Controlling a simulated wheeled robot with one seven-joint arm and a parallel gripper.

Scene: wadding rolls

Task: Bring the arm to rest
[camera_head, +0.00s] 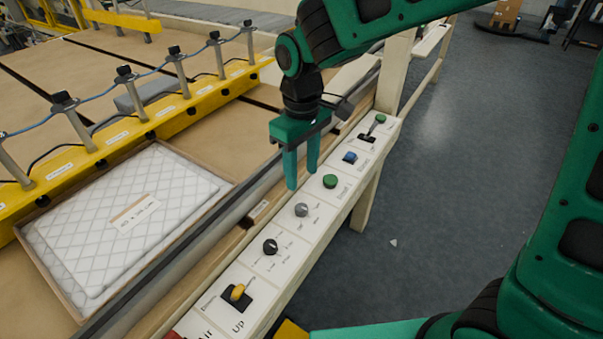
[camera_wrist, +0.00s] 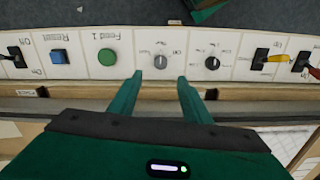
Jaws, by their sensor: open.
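My gripper (camera_head: 301,172) is green and hangs pointing down beside the control panel (camera_head: 288,236) in the head view. Its two fingers are apart with nothing between them. In the wrist view my gripper (camera_wrist: 160,82) points at the panel, with a grey knob (camera_wrist: 161,62) just beyond the gap between the fingertips. The green button (camera_head: 330,181) is close to the right of the fingers in the head view. I cannot tell the exact height of the fingertips over the panel.
The panel also carries a blue button (camera_head: 350,157), a black knob (camera_head: 270,246), a yellow-handled switch (camera_head: 237,292) and a lever (camera_head: 374,125). A quilted white pad (camera_head: 130,222) lies in a tray at left. A yellow rail (camera_head: 150,125) with posts stands behind. Grey floor (camera_head: 440,180) is open at right.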

